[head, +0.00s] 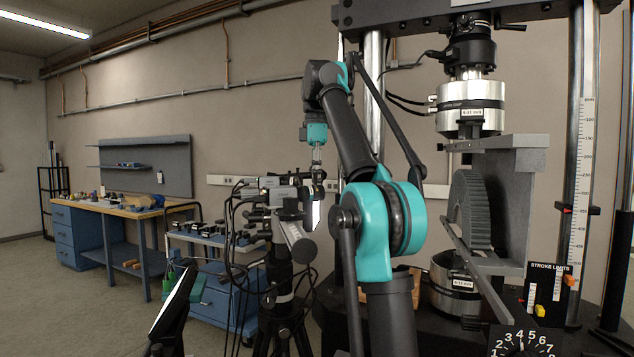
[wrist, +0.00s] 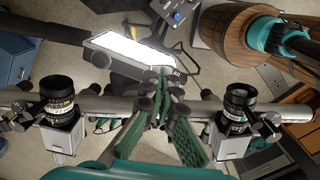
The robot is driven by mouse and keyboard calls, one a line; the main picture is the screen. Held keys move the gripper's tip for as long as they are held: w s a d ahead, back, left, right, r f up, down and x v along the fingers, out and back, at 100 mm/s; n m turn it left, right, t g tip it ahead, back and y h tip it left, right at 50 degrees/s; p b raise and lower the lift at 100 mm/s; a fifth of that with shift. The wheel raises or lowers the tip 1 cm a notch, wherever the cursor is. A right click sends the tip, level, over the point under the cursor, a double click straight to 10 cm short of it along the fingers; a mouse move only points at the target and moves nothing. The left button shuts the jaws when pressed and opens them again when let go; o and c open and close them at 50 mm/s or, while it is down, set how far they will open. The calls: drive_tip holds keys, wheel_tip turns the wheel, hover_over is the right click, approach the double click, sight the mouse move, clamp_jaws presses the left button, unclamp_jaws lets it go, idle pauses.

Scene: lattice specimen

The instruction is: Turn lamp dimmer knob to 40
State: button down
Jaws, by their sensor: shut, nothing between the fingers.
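In the head view, my arm's end hangs beside the camera rig, and the fingertips are hard to make out.
Two cameras with lenses (wrist: 57,96) (wrist: 240,98) sit on a horizontal bar on either side of my gripper. A wooden barrel-like object (wrist: 235,35) is at the upper right. A numbered dial (head: 520,344) stands at the testing machine's base. A blue cart (head: 215,290) stands left of the tripod.

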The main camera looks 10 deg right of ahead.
drive_tip(key=shift+s, duration=0.5)
drive_tip(key=shift+s+a, duration=0.1)
drive_tip(key=shift+s, duration=0.2)
drive_tip(key=shift+s+a, duration=0.1)
drive_tip(key=shift+s, duration=0.05)
idle(0.5)
drive_tip(key=shift+s, duration=0.15)
drive_tip(key=shift+s+d, duration=0.1)
drive_tip(key=shift+d, duration=0.2)
